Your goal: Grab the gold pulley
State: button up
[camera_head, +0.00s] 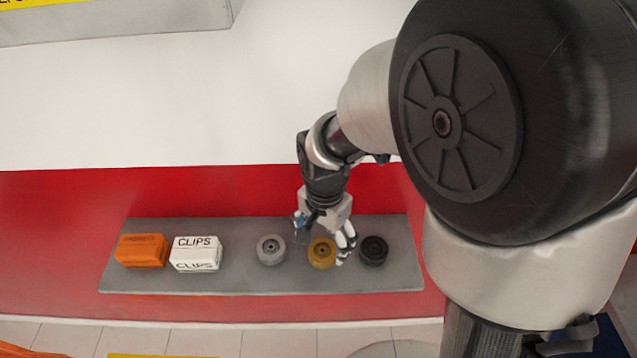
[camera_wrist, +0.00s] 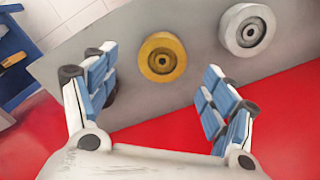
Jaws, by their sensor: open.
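The gold pulley (camera_head: 321,253) stands on a grey shelf between a silver pulley (camera_head: 271,250) and a black pulley (camera_head: 373,251). In the wrist view the gold pulley (camera_wrist: 162,57) shows face-on with a dark hub, a little above the space between my fingertips. My gripper (camera_head: 326,236) is open and empty, right by the gold pulley in the head view. In the wrist view the fingers of my gripper (camera_wrist: 158,80) are spread wide on either side. I cannot tell whether a finger touches the pulley. The silver pulley (camera_wrist: 247,31) lies to its right there.
The grey shelf (camera_head: 235,282) also holds an orange box (camera_head: 141,250) and a white box marked CLIPS (camera_head: 196,253) at the left. A red panel (camera_head: 90,200) surrounds the shelf. The stretch between the white box and the silver pulley is clear.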

aim_at(323, 249)
jog(key=f, duration=0.5)
jog(key=shift+w+f+b, duration=0.25)
jog(key=shift+f+b, duration=0.1)
jog(key=shift+b, duration=0.05)
jog(key=shift+c, duration=0.4)
jog(key=c, duration=1.4)
